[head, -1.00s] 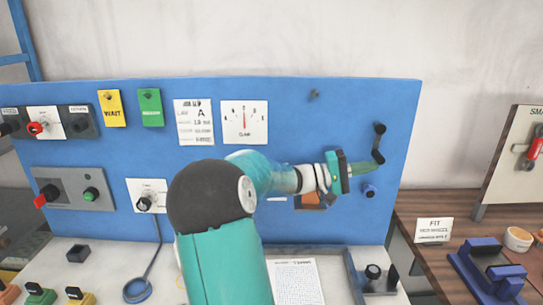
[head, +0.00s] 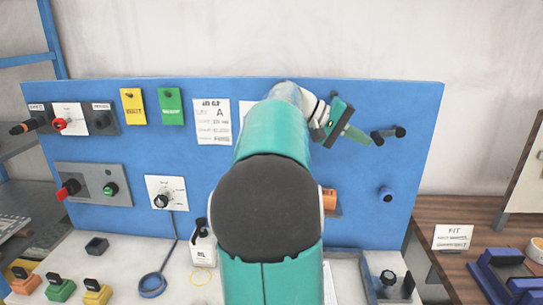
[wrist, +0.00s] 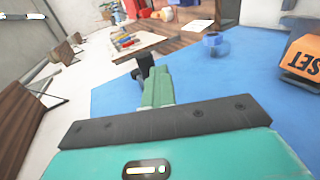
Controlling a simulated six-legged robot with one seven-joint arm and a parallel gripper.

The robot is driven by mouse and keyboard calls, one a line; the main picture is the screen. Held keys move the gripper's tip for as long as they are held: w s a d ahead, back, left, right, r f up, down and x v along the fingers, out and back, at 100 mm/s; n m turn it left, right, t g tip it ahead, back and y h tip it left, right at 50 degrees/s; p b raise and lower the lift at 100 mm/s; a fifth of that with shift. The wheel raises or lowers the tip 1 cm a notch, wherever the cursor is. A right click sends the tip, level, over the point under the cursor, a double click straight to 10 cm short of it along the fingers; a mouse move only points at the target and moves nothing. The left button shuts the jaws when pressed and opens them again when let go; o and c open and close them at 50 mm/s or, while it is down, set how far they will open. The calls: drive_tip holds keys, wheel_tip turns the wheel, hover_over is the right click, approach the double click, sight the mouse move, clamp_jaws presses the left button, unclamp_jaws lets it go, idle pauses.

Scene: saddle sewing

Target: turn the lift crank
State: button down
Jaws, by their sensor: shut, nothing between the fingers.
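The black lift crank (head: 389,133) is on the right part of the blue panel in the head view. Its arm lies nearly level, with one round end at the left and one at the right. My gripper (head: 366,139) is shut and empty, and its green fingertips are right beside the crank's left end. In the wrist view the shut fingers (wrist: 158,88) lie against or just in front of the black crank (wrist: 143,68), partly hiding it. I cannot tell whether they touch.
A blue knob (head: 386,194) sits on the panel below the crank. An orange box (head: 329,198) is left of it, partly behind my arm. A wooden table with blue fixtures (head: 500,268) stands at the right. The panel right of the crank is clear.

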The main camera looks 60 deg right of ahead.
drive_tip(key=v, duration=1.3)
drive_tip(key=w+a+f+n+t, duration=0.5)
drive_tip(key=a+f+t, duration=0.2)
drive_tip(key=a, duration=0.3)
drive_tip(key=shift+f, duration=0.7)
